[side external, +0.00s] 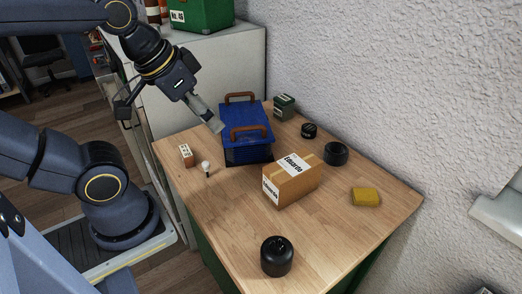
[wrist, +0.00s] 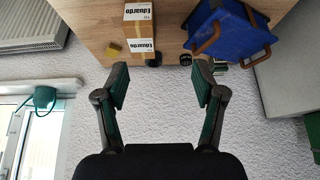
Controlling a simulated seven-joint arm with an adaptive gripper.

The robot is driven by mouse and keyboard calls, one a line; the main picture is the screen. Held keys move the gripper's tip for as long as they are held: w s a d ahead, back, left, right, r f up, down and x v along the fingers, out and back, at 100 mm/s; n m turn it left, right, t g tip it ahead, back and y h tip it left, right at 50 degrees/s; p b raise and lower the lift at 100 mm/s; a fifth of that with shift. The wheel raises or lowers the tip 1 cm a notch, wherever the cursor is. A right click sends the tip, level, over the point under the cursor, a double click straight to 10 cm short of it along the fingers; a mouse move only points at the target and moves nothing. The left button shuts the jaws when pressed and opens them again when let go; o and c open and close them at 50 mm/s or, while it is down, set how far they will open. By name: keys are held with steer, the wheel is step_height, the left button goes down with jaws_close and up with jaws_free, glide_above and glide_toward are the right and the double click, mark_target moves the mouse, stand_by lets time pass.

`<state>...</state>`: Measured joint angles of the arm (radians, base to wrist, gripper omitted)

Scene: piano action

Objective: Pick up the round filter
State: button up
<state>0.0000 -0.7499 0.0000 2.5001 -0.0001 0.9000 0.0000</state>
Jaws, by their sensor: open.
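Several round black items on the wooden table could be the round filter, and I cannot tell which is: a squat cylinder (side external: 277,256) at the front, a ring-like one (side external: 336,153) behind the cardboard box, and a smaller one (side external: 309,130) further back. Two dark round items, partly hidden or small, also show in the wrist view, one below the box (wrist: 153,60) and one near the right finger (wrist: 186,60). My gripper (side external: 212,118) is raised by the left side of the blue toolbox. In the wrist view my gripper (wrist: 162,83) is open and empty.
The blue toolbox (side external: 246,148) with brown handles and the cardboard box (side external: 291,183) fill the table's middle. A yellow sponge-like block (side external: 365,197), green box (side external: 284,106), bulb (side external: 206,167) and small tan block (side external: 186,155) stand around. The front table (side external: 235,225) has free room.

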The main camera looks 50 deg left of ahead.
steer(key=shift+o, duration=1.1)
